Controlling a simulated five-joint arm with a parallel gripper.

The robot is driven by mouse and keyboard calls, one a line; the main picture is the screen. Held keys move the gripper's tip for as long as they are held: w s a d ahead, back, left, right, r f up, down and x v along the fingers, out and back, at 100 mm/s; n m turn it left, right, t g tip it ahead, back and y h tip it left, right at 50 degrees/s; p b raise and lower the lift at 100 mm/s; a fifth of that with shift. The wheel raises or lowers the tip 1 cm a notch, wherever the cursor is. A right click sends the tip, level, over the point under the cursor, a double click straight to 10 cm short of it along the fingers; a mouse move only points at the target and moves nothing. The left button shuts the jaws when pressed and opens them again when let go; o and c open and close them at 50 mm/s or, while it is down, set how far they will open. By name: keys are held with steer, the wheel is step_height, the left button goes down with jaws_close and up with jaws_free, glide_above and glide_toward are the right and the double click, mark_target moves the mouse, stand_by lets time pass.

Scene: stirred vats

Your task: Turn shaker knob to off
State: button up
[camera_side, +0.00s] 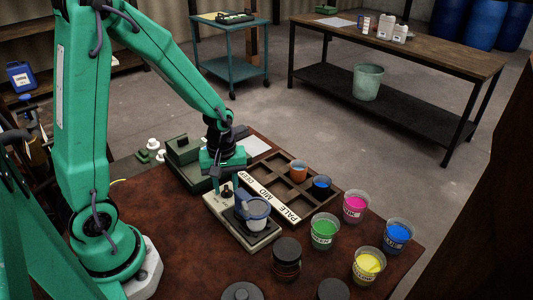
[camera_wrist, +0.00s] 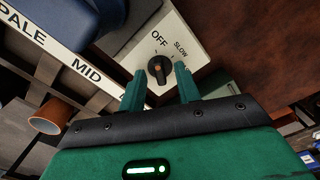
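The shaker (camera_side: 262,240) is a pale box near the middle of the table, with a cup on its dark top plate. Its dark knob (camera_side: 226,191) is at the end near my arm. Which word the knob points to is hard to tell. My gripper (camera_wrist: 160,70) is open, with one green finger on each side of the knob and gaps visible. My gripper also shows over the shaker in the side view (camera_side: 227,184).
A sectioned tray (camera_side: 292,200) labelled PALE, MID and DEEP lies beside the shaker, with an orange cup (camera_side: 299,171) and a blue cup (camera_side: 322,187). Several paint cups, including a green one (camera_side: 324,232), and dark jars (camera_side: 286,258) stand towards the front.

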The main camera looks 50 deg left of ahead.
mark_target(226, 189)
steer(key=shift+r, duration=0.15)
steer(key=shift+r, duration=3.75)
steer(key=shift+r, duration=0.15)
steer(key=s+d+r+m+t, duration=0.2)
steer(key=s+r+m, duration=0.2)
steer(key=r+m, duration=0.2)
steer(key=s+d+r+m+t, duration=0.2)
steer(key=s+r+m+t, duration=0.1)
steer(key=r+m, duration=0.3)
steer(key=shift+s+d+r+t, duration=0.25)
steer(key=shift+s+r, duration=0.25)
steer(key=shift+s, duration=0.35)
